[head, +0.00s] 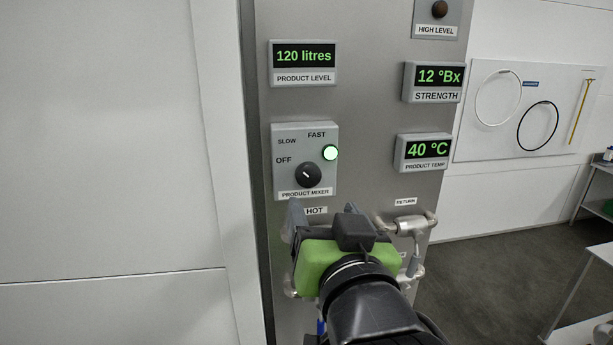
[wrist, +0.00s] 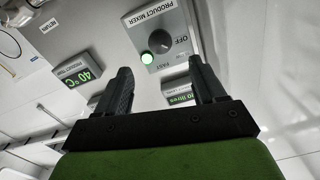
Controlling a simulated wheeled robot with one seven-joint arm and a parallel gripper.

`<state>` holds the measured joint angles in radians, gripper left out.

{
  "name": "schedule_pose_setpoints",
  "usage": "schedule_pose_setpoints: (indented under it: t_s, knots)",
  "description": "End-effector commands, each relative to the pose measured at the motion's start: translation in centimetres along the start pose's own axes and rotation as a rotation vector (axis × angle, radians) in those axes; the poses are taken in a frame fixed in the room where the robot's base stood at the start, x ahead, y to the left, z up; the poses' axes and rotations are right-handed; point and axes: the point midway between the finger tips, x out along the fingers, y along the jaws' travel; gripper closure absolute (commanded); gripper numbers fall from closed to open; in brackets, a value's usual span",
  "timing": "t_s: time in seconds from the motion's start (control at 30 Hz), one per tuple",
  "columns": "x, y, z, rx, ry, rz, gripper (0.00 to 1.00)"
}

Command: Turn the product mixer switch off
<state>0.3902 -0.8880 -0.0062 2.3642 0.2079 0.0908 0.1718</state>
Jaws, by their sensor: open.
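The product mixer switch (head: 308,175) is a round black knob on a grey box (head: 288,180) labelled OFF, SLOW and FAST. Its white mark slants to the upper left; I cannot tell exactly which label it points at. A green lamp (head: 330,152) beside it is lit. My gripper (head: 322,207) is open and empty, just below the box in the head view. In the wrist view the picture is turned over: the knob (wrist: 161,42) shows beyond my open fingers (wrist: 160,68), apart from them and between their lines.
Pipe fittings with handles (head: 408,226) stand out from the panel at the right of my gripper. Displays for level (head: 303,56), strength (head: 433,76) and temperature (head: 424,148) surround the box. A bench (head: 590,285) is far right; grey floor lies between.

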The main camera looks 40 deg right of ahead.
Motion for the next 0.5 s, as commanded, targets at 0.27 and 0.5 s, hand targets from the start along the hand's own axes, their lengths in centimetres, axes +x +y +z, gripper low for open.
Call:
schedule_pose_setpoints:
  t_s: [0.27,0.5]
  knots:
    - [7.0,-0.1,-0.1,0.0,-0.007,0.001,0.31]
    - [9.7,-0.1,-0.1,0.0,-0.001,-0.001,0.31]
